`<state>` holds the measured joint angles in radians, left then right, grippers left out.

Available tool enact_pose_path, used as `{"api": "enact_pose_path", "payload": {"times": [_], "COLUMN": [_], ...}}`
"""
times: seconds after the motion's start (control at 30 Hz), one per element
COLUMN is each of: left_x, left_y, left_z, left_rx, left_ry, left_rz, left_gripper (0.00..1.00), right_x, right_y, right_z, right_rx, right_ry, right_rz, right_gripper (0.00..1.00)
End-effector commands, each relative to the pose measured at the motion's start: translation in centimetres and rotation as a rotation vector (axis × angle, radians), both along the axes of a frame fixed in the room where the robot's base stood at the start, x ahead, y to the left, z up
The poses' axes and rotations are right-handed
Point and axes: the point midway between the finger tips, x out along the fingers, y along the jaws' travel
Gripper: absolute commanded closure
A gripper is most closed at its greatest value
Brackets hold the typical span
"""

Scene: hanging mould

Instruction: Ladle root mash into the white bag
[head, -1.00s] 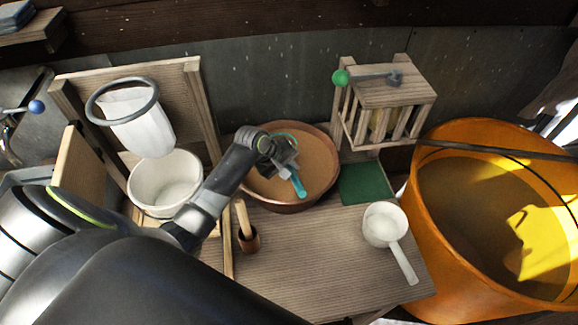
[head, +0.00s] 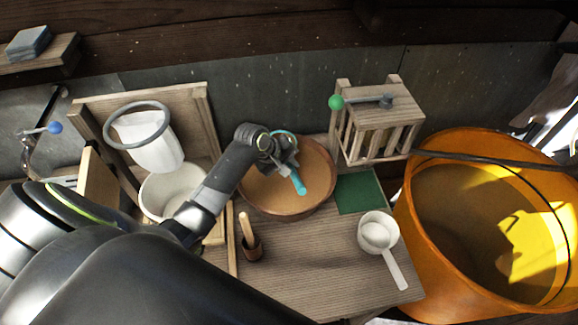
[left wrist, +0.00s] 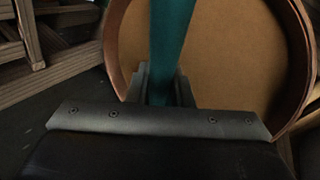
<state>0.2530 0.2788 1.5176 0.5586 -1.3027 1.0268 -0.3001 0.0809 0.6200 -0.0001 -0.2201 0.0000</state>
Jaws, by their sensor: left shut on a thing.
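The white bag (head: 156,154) hangs open from a grey ring (head: 137,125) on a wooden frame at the left, above a white bucket (head: 172,189). The root mash (head: 306,172) is a smooth tan mass in a round copper-brown bowl (head: 291,212) at the middle. My left gripper (head: 291,168) is over the bowl, shut on the teal handle of a ladle (head: 299,185). The handle also shows in the left wrist view (left wrist: 170,40), running up from between the fingers over the mash. The ladle's head is hidden, so I cannot tell whether it holds mash. My right gripper is not in view.
A white dipper (head: 379,236) lies on the wooden table (head: 310,260), near a green mat (head: 360,191). A slatted wooden press (head: 379,120) with a green knob stands behind. A large orange tub (head: 425,225) is at the right. A wooden-handled tool (head: 248,236) stands in a small holder.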

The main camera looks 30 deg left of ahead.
Motion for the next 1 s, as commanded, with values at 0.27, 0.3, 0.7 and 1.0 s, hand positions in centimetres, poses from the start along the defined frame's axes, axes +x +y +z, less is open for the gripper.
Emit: {"api": "enact_pose_path", "payload": {"times": [0.27,0.3,0.7,1.0], "left_x": [0.1,0.2,0.1,0.1], "left_y": [0.0,0.0,0.0,0.0], "left_z": [2.7,3.0,4.7,4.7], "left_rx": [0.002,0.001,0.000,0.001], "left_ry": [-0.007,-0.006,-0.004,-0.004], "left_rz": [-0.001,-0.001,0.000,-0.001], "left_gripper": [1.00,1.00,1.00,1.00], "right_x": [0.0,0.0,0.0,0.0], "right_y": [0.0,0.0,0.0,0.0], "right_z": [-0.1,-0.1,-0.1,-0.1], "right_rx": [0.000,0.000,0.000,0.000], "right_ry": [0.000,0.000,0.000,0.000], "right_rz": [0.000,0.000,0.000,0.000], "right_gripper": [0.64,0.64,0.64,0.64]}}
